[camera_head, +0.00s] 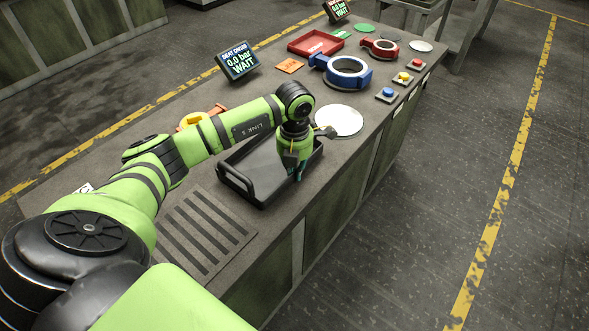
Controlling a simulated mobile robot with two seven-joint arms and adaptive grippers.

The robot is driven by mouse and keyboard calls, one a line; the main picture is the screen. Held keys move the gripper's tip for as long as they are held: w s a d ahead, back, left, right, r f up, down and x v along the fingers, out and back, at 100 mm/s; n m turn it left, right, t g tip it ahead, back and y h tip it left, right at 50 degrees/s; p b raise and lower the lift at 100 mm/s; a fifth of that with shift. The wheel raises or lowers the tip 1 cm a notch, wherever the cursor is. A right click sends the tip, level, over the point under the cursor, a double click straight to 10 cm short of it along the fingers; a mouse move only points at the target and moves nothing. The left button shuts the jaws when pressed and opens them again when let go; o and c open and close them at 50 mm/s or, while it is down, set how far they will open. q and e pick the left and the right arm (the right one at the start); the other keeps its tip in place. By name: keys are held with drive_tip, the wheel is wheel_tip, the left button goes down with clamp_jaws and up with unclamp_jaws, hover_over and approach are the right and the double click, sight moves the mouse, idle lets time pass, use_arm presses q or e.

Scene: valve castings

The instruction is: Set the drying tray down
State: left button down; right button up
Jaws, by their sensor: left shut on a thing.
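The drying tray, a black tray (243,184) with raised walls and a loop handle at its near left end, is over the middle of the grey bench (160,183). My left gripper (297,174) points down at the tray's right side and is shut on it, though its fingertips are small and partly hidden. The tray looks about level; whether it touches the bench I cannot tell. My left forearm covers part of its far side. My right gripper is not in view.
A dark slotted panel (205,233) lies nearer on the bench. A white disc (339,120), blue ring fixture (347,73), red tray (318,43) and display (238,62) are farther along. Colored buttons (386,93) line the right edge. An orange-and-yellow part (193,119) is behind my arm.

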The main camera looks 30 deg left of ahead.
use_arm(q)
drive_tip(key=shift+f, duration=0.25)
drive_tip(key=c, duration=1.3)
unclamp_jaws()
wheel_tip(320, 180, up, 12)
drive_tip(key=shift+r, duration=0.1)
